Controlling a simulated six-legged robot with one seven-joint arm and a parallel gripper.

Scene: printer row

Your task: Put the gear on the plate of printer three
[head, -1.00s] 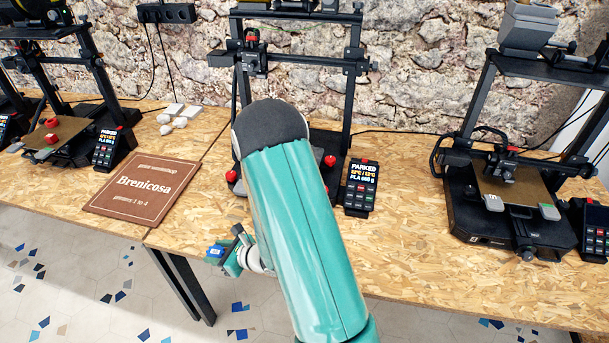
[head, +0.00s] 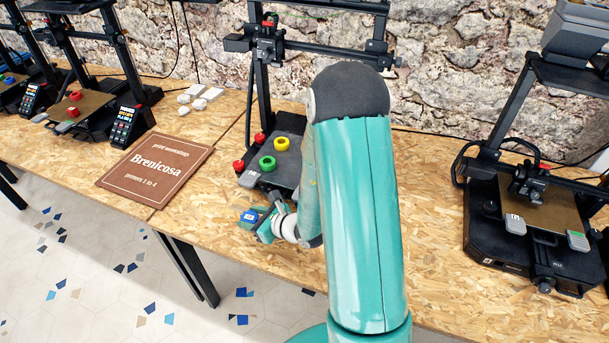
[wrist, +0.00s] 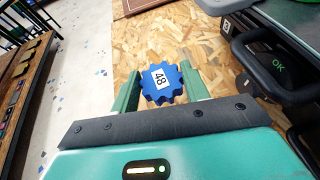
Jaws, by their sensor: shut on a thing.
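A blue gear (wrist: 160,82) with a white label reading 48 is between the fingers of my gripper (wrist: 162,90). My gripper is shut on it. In the head view the gear (head: 249,215) is in my gripper (head: 262,222), at the table's front edge, just in front of the middle printer. The middle printer's dark plate (head: 287,171) carries a green ring (head: 267,163) and a yellow ring (head: 281,144); my arm hides its right part. The right printer's brown plate (head: 545,212) holds no printed part that I can see.
A brown Brenicosa sign (head: 155,170) lies left of the middle printer. A printer with red parts on its tan plate (head: 88,104) stands further left, with another at the far left edge. White pieces (head: 200,95) lie behind the sign. Bare table (head: 425,190) lies between the middle and right printers.

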